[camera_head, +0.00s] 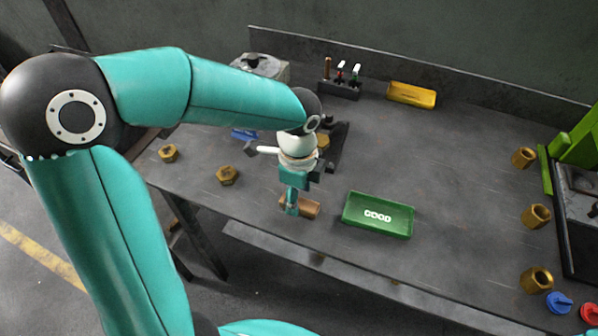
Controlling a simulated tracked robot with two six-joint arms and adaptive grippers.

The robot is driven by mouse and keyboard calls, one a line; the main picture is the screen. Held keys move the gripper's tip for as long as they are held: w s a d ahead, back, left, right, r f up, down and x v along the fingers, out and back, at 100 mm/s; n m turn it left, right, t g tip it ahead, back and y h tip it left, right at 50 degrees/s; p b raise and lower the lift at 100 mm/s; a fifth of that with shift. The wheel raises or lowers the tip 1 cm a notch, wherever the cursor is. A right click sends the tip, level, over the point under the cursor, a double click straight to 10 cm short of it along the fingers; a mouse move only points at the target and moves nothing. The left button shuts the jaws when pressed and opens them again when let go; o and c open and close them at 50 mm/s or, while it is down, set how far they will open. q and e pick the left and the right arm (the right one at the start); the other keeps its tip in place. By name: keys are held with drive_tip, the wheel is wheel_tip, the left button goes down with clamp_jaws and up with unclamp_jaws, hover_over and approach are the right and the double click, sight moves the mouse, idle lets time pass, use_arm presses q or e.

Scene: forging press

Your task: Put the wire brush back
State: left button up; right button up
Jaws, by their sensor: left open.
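I cannot pick out the wire brush for certain. A thin brown upright handle (327,68) stands in the dark tool rack (338,91) at the back, beside a red-marked and a green-marked tool. Bristles show on neither. My left gripper is open and points down at the left end of the brown piece; whether they touch is unclear. My right gripper is out of view.
A green tray marked GOOD (377,215) sits right of my left gripper. A yellow tray (412,95) lies at the back. Brass nuts (227,175) lie at left, brass fittings (535,216) at right near a green-framed fixture (577,145). The bench middle right is clear.

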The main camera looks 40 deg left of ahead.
use_arm(q)
wheel_tip(320, 180, up, 8)
drive_tip(key=shift+r, duration=0.2)
idle(0.5)
